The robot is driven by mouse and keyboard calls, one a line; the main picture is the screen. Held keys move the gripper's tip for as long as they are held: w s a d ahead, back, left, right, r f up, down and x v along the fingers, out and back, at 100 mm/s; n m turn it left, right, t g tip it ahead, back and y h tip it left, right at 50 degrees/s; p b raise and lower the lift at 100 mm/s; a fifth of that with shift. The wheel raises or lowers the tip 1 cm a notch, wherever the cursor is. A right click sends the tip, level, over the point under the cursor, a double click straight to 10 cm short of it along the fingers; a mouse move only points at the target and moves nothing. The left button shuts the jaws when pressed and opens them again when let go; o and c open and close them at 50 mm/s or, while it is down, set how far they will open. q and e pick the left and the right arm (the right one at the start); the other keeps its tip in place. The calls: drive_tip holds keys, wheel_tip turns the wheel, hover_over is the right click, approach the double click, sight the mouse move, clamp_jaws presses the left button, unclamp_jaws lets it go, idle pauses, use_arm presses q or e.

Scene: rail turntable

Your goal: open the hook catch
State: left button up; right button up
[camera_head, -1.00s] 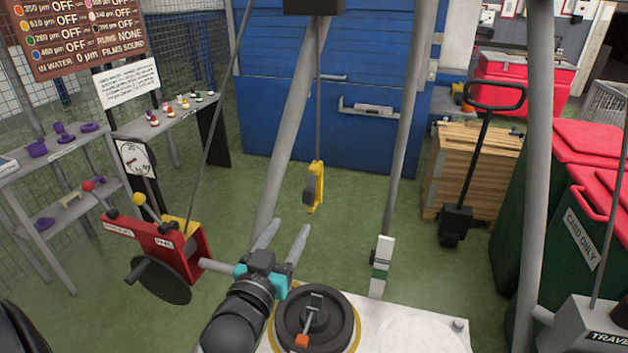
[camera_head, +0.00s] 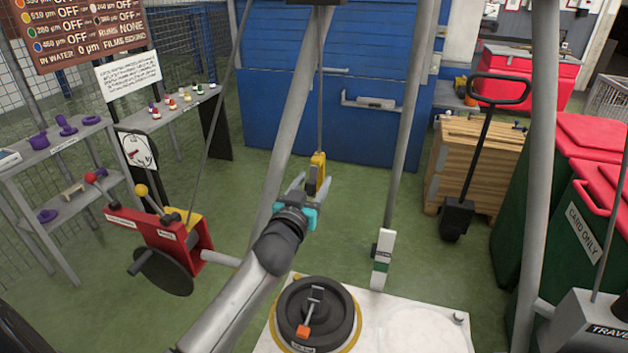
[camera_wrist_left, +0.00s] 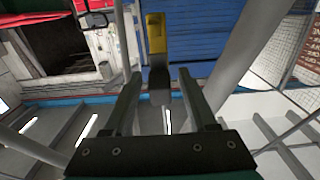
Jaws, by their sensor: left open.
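The yellow hook (camera_head: 318,161) hangs from a rod above the green floor, in the middle of the head view. In the left wrist view its yellow body (camera_wrist_left: 156,34) is at the top, with a dark grey piece (camera_wrist_left: 159,82) below it that looks like the catch. My left gripper (camera_head: 308,181) is open at the hook, and the fingers partly hide its lower part in the head view. In the wrist view the grey piece shows between the two fingers; I cannot tell whether they touch it. My right gripper is not in view.
Slanted grey poles (camera_head: 405,130) stand on both sides of the hook. A white platform (camera_head: 400,325) carries black discs (camera_head: 345,330) with an orange-tipped lever. A red lever stand (camera_head: 150,232) is at left, a pallet truck (camera_head: 457,217) at right.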

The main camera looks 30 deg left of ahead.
use_arm(q)
drive_tip(key=shift+w+a, duration=0.15)
drive_tip(key=shift+w, duration=0.55)
clamp_jaws()
idle(1.1)
